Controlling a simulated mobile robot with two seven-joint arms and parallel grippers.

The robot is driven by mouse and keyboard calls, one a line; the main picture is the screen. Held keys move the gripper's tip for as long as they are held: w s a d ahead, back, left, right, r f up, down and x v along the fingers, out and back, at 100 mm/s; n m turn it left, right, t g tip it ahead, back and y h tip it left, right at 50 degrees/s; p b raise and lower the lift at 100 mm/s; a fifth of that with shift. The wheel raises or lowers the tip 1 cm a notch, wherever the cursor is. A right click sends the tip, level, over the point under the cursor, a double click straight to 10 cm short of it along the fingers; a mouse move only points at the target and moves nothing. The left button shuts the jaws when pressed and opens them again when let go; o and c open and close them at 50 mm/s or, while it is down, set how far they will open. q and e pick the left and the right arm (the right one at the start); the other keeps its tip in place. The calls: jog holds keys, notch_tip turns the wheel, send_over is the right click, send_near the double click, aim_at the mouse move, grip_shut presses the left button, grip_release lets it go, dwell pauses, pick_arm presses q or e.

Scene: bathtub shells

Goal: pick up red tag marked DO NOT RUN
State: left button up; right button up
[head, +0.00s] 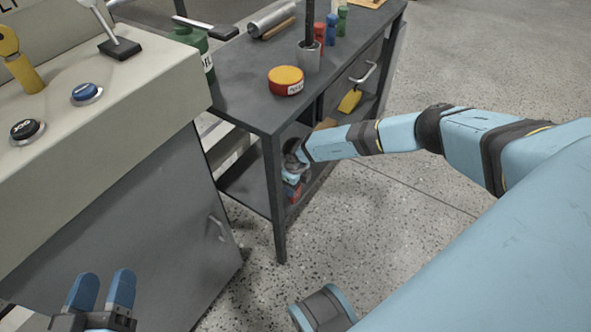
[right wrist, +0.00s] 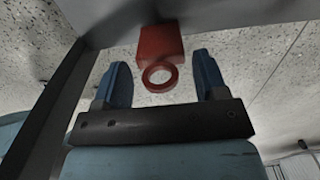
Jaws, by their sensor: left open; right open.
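A red block-shaped piece with a ring at its near end (right wrist: 160,45) shows between the finger tips in the right wrist view. It may be the red tag; no lettering can be read on it. A bit of red also shows low at the workbench's lower shelf in the head view (head: 295,194). My right gripper (right wrist: 162,64) is open, its two blue fingers on either side of the ring, with gaps on both sides. In the head view my right gripper (head: 292,178) reaches in under the bench top, partly hidden by the bench leg and its own wrist. My left gripper (head: 104,280) is open and empty at lower left.
The dark workbench (head: 240,95) carries a red and yellow round tin (head: 286,81), a metal cup (head: 307,57) and several bottles. A grey machine cabinet (head: 130,220) stands left. Open floor lies right.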

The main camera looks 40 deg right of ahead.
jog(key=c, duration=1.2)
